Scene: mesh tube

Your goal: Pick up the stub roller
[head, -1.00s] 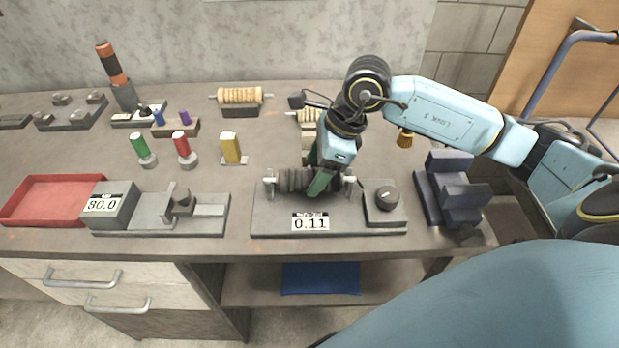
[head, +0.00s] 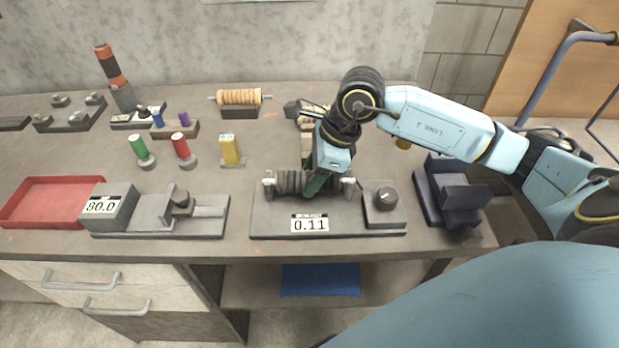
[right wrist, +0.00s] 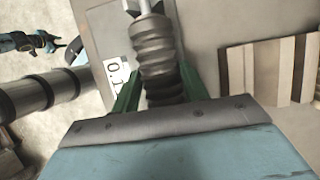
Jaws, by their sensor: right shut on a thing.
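A dark grey ribbed roller (head: 288,182), which I take to be the stub roller, lies level between the two posts of a grey fixture (head: 270,215) with a "0.11" display. My right gripper (head: 315,184) reaches down from above, shut on the roller right of its middle. In the right wrist view the ribbed roller (right wrist: 155,48) runs between the green fingers of my right gripper (right wrist: 157,75), with a pale shaft end beyond. I cannot tell if the shaft touches the posts. A small blue-and-black part at the wrist view's upper left looks like my left gripper (right wrist: 52,44).
A knob block (head: 384,205) is on the fixture's right, and a dark stepped stand (head: 455,195) farther right. A fixture reading "80.0" (head: 150,212) and a red tray (head: 45,203) are left. Coloured cylinders and a tan ribbed roller (head: 239,97) stand behind.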

